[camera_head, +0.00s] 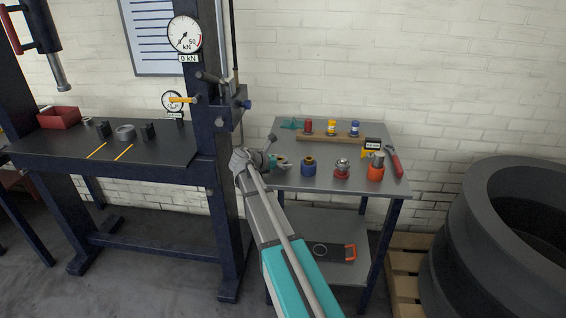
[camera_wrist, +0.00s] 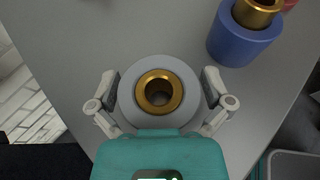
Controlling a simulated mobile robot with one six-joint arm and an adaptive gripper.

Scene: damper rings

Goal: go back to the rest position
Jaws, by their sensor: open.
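My gripper (camera_wrist: 161,78) is open in the wrist view, with one finger on each side of a grey ring (camera_wrist: 127,98) with a brass bushing (camera_wrist: 160,92) in it. The ring stands on the table top below the gripper; whether the fingers touch it I cannot tell. In the head view my gripper (camera_head: 264,158) is at the left edge of the small grey table (camera_head: 325,183), beside the grey ring (camera_head: 281,162). The arm reaches up to it from the bottom of the picture.
A blue ring (camera_head: 308,168) with a brass part stands close by, also in the wrist view (camera_wrist: 236,43). Red (camera_head: 342,174) and orange (camera_head: 376,174) pieces stand farther right. The dark press frame (camera_head: 210,180) rises just left of my gripper. A large black round object (camera_head: 470,240) stands right.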

